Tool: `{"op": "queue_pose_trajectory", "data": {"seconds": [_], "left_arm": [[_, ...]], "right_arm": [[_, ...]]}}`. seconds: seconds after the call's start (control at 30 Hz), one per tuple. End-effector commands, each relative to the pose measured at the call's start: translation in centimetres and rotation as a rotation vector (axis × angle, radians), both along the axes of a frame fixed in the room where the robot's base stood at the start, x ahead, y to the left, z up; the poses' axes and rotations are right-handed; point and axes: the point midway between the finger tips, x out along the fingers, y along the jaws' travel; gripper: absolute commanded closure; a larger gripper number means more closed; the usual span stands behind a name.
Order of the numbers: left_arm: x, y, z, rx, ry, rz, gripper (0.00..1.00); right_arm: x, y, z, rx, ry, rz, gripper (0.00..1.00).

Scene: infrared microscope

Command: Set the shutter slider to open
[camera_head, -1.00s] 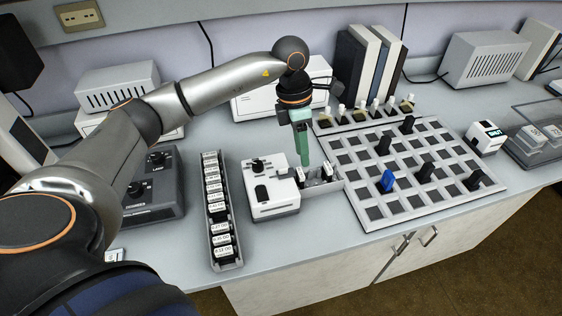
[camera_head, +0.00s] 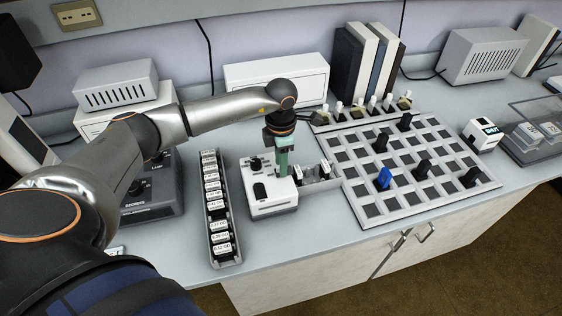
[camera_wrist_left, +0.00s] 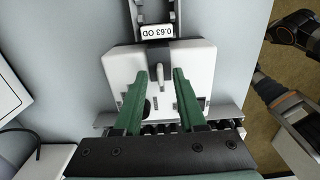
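The white box (camera_head: 270,200) with dark knobs on its top stands between a long label rack and a small tray. It also shows in the left wrist view (camera_wrist_left: 115,68). My left gripper (camera_head: 283,175) points down at the box's right back side. In the left wrist view its green fingers (camera_wrist_left: 160,75) are open, with a thin white peg (camera_wrist_left: 157,73) on the box between the tips, apart from both. I cannot tell for certain whether this peg is the shutter slider. A small white display block (camera_head: 484,134) at the right seems to read SHUT.
The label rack (camera_head: 239,263) is close on the box's left. The small tray (camera_head: 322,186) adjoins its right, and a gridded board (camera_head: 410,209) with several dark pieces and one blue piece lies beyond. Bare bench shows in front of the box.

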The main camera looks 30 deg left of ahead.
Motion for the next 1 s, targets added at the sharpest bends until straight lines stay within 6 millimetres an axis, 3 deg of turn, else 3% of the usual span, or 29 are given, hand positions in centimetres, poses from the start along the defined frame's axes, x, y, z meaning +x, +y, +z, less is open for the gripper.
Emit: {"op": "queue_pose_trajectory", "data": {"seconds": [0.33,0.7,1.0], "left_arm": [[-0.03,-0.02,-0.56,-0.001,0.001,-0.001,0.60],[-0.01,-0.03,-0.50,-0.001,0.001,-0.001,1.00],[-0.01,-0.03,-0.48,-0.001,0.001,-0.001,1.00]], "right_arm": [[-0.01,0.00,0.03,0.000,0.000,0.000,0.30],[-0.03,-0.01,0.01,0.000,0.001,0.000,0.30],[-0.03,-0.02,0.02,0.000,0.001,0.000,0.30]]}}
